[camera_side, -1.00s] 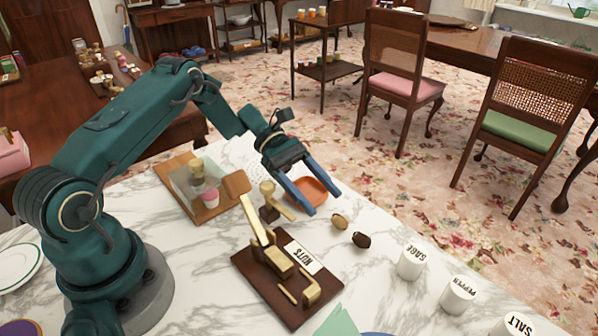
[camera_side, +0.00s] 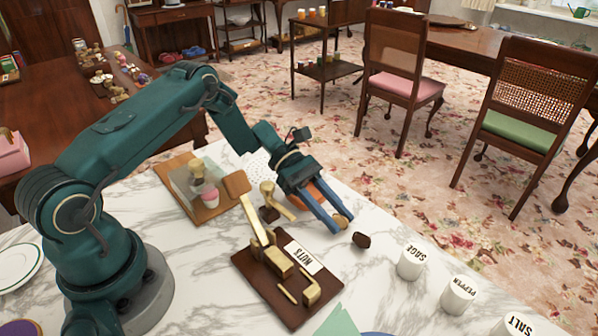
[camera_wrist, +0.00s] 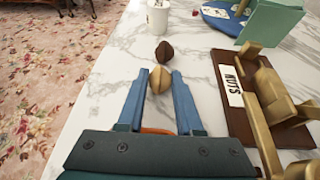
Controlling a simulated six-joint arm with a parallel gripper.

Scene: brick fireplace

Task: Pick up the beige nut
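The beige nut (camera_side: 343,222) lies on the marble table, partly hidden by a blue finger in the side view. In the wrist view the beige nut (camera_wrist: 160,79) shows between the two finger tips. My gripper (camera_side: 341,222) has blue fingers and is low over the table at the nut. In the wrist view my gripper (camera_wrist: 161,78) is open, with a small gap on each side of the nut. A dark brown nut (camera_side: 361,240) lies just beyond the beige one; it also shows in the wrist view (camera_wrist: 164,51).
A wooden board with a brass nutcracker and a NUTS label (camera_side: 303,257) stands close by. White jars marked SAGE (camera_side: 411,262), PEPPER (camera_side: 458,295) and SALT (camera_side: 513,326) stand to the right. An orange dish (camera_side: 322,192) is behind the fingers. The table edge is near.

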